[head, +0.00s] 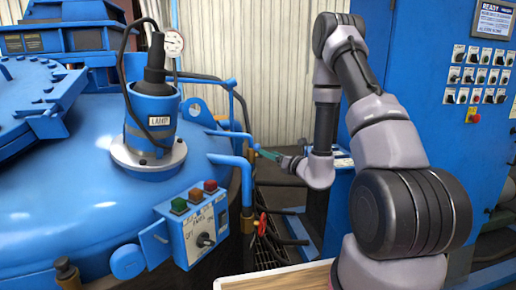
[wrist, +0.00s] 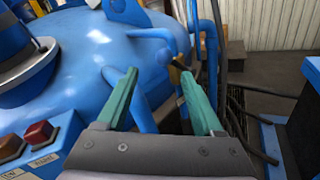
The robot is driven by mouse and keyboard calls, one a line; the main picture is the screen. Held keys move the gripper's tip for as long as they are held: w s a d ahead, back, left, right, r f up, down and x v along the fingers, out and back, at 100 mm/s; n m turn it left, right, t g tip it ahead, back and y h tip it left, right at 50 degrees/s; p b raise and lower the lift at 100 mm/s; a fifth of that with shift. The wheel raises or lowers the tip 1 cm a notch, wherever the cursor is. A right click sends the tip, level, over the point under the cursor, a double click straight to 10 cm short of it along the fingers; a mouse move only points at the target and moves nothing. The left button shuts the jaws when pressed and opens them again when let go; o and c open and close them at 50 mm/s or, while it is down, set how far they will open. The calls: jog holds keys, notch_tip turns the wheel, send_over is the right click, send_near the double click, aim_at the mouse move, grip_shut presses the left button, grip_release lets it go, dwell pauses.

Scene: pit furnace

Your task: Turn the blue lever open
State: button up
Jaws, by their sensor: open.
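My gripper (head: 264,153) is at the right side of the big blue furnace. In the wrist view its two teal fingers (wrist: 160,74) are spread apart with nothing held between them. A blue bar that looks like the lever (wrist: 152,36) curves out from the furnace side just beyond the fingertips, close to a small dark tip. In the head view the likely lever (head: 230,134) sticks out toward my gripper, above another blue pipe. I cannot tell for certain which blue bar is the lever, or whether a finger touches it.
A control box (head: 200,222) with buttons and a knob hangs on the furnace (head: 60,225). A red valve handle (head: 262,224) and dark hoses are below my gripper. A tall blue cabinet (head: 455,160) stands on the right. A vertical blue pipe (wrist: 212,55) rises beside the fingers.

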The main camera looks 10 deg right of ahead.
aim_at(259, 148)
jog(key=w+a+n, duration=0.1)
jog(key=w, duration=0.2)
jog(key=w+a+n, duration=0.1)
jog(key=w, duration=0.2)
jog(key=w+a+n, duration=0.1)
jog(key=w, duration=0.2)
jog(key=shift+w+a+f+h, duration=0.1)
jog(key=shift+w+a+h, duration=0.05)
jog(key=shift+a+h, duration=0.2)
grip_shut()
dwell(1.3)
